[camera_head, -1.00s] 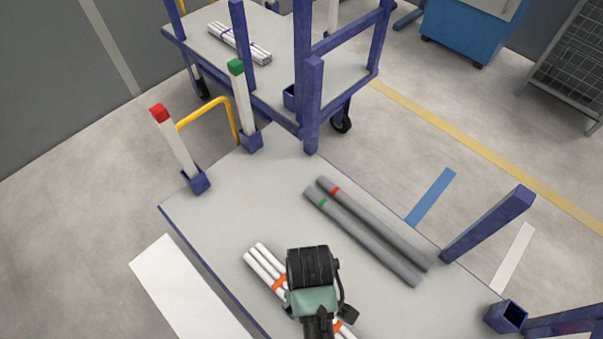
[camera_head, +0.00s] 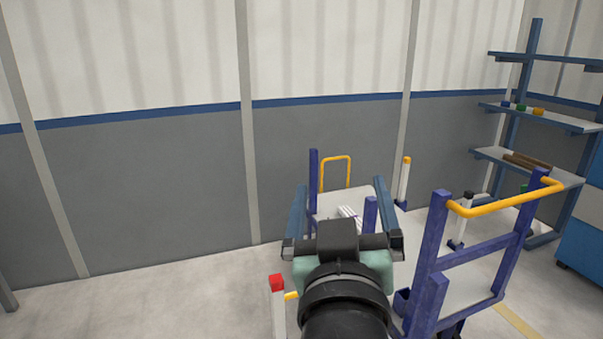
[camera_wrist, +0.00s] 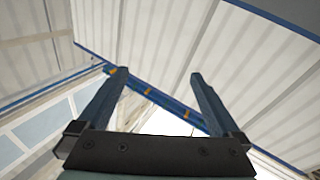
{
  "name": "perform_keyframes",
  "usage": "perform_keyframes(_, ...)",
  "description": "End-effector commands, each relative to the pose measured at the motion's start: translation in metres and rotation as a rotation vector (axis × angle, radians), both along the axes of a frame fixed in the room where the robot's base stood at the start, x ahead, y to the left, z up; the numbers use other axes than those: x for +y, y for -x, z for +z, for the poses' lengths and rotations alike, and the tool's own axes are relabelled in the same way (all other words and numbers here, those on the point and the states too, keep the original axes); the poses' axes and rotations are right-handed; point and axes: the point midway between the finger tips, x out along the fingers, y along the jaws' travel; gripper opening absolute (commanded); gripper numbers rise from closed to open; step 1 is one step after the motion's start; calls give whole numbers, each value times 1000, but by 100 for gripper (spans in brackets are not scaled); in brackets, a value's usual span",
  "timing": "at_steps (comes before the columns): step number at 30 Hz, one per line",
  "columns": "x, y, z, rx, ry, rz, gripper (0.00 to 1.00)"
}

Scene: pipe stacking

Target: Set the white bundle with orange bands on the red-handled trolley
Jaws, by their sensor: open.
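My gripper (camera_head: 340,181) is raised, with its two blue fingers spread and pointing away toward the wall; nothing is between them. The wrist view also shows the gripper (camera_wrist: 159,73) open and empty. The white bundle with orange bands is not in view now. No red handle shows; a post with a red cap (camera_head: 277,284) stands just left of my arm. Beyond the gripper, a trolley (camera_head: 330,207) with a yellow handle carries a white bundle (camera_head: 348,212), partly hidden, its bands too small to tell.
A blue-framed trolley with a yellow handle (camera_head: 505,199) stands close on the right. Shelves (camera_head: 535,115) are behind it, beside a blue cabinet (camera_head: 582,232). A grey and white wall (camera_head: 150,200) closes the back. The floor at left is clear.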

Motion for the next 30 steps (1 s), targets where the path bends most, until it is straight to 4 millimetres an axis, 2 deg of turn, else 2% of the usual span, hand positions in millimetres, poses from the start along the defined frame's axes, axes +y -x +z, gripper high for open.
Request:
perform_keyframes(1,12,16,49,-144,-24,29,100)
perform_keyframes(3,24,42,101,-312,-59,67,100)
perform_keyframes(6,36,79,155,-500,-101,118,100)
perform_keyframes(9,42,106,185,-618,-127,155,100)
perform_keyframes(13,45,121,199,-678,-141,175,100)
perform_keyframes(23,45,121,201,-677,-141,175,100)
perform_keyframes(26,45,121,211,-676,-141,174,100)
perform_keyframes(30,45,120,239,-675,-141,174,100)
